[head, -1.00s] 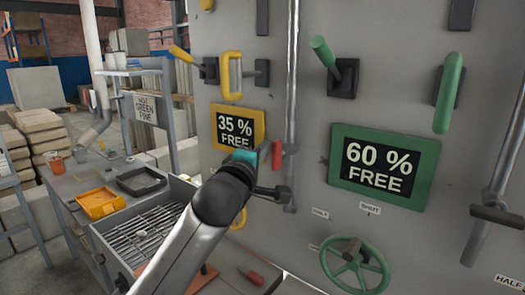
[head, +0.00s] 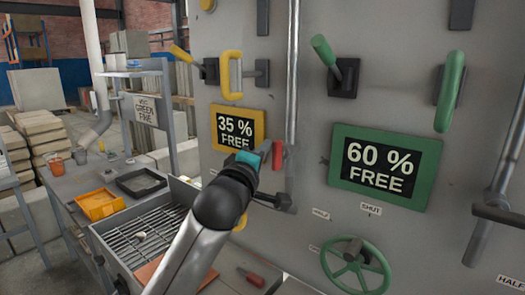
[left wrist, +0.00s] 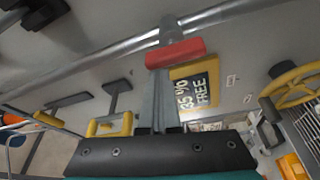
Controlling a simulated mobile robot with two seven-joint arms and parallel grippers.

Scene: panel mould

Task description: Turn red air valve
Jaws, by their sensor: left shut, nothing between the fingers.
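The red air valve handle (head: 277,155) stands upright in front of the grey panel, beside the vertical metal pipe. In the left wrist view the red handle (left wrist: 176,53) lies across the picture just beyond the fingertips. My left gripper (head: 265,152) is at the left side of the handle, with its fingers together and nothing held. In the left wrist view my left gripper (left wrist: 160,78) points at the handle, and I cannot tell whether it touches. My arm hides part of the valve's surroundings in the head view. My right gripper is not in view.
A yellow "35 % FREE" sign (head: 258,117) is behind my gripper. A green "60 % FREE" sign (head: 426,185), a green handwheel (head: 336,276) and yellow and green levers are on the panel. A bench with an orange tray (head: 97,205) and a drawer grate (head: 135,232) stands left.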

